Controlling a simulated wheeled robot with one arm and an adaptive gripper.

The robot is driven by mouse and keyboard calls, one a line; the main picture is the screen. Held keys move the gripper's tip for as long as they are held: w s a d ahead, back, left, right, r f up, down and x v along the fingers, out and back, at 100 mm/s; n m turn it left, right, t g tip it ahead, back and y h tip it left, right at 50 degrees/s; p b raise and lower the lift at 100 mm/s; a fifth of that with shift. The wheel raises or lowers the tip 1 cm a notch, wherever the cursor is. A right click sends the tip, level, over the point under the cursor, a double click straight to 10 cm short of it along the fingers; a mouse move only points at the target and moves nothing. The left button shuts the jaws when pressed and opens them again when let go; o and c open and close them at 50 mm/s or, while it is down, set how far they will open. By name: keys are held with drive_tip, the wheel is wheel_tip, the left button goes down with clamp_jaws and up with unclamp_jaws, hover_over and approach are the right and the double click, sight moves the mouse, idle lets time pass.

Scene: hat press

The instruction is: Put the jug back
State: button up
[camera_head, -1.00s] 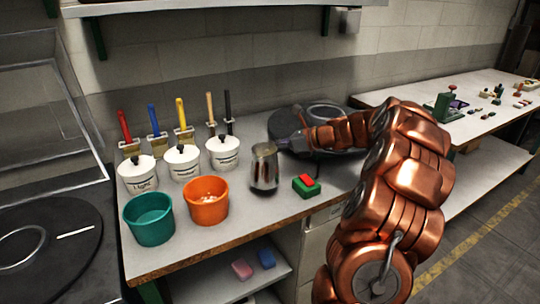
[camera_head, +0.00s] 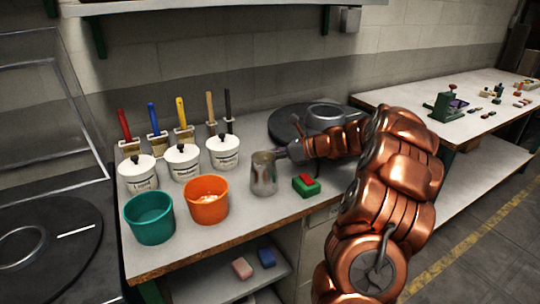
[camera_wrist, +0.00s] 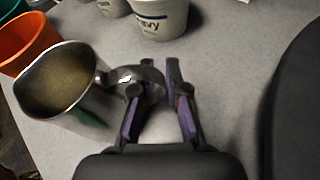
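The jug (camera_head: 263,175) is a small silver metal pitcher standing upright on the near workbench, right of the orange bucket. In the wrist view the jug (camera_wrist: 88,108) fills the left side, with its open mouth up and its curved handle (camera_wrist: 143,74) pointing right. My gripper (camera_head: 286,153) is at the handle side of the jug. In the wrist view my gripper (camera_wrist: 160,95) has a clear gap between its purple-grey fingers. The handle reaches over the left finger into the gap; I cannot tell whether they touch.
The orange bucket (camera_head: 207,208) and teal bucket (camera_head: 149,225) stand left of the jug. White pots (camera_head: 182,163) with brushes behind are at the back left. A green and red block (camera_head: 306,188) lies close right of the jug. A dark round plate (camera_head: 285,128) is behind.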

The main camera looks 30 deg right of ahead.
drive_tip(key=shift+o, duration=1.4)
drive_tip(key=v, duration=1.2)
drive_tip(key=shift+r, duration=0.15)
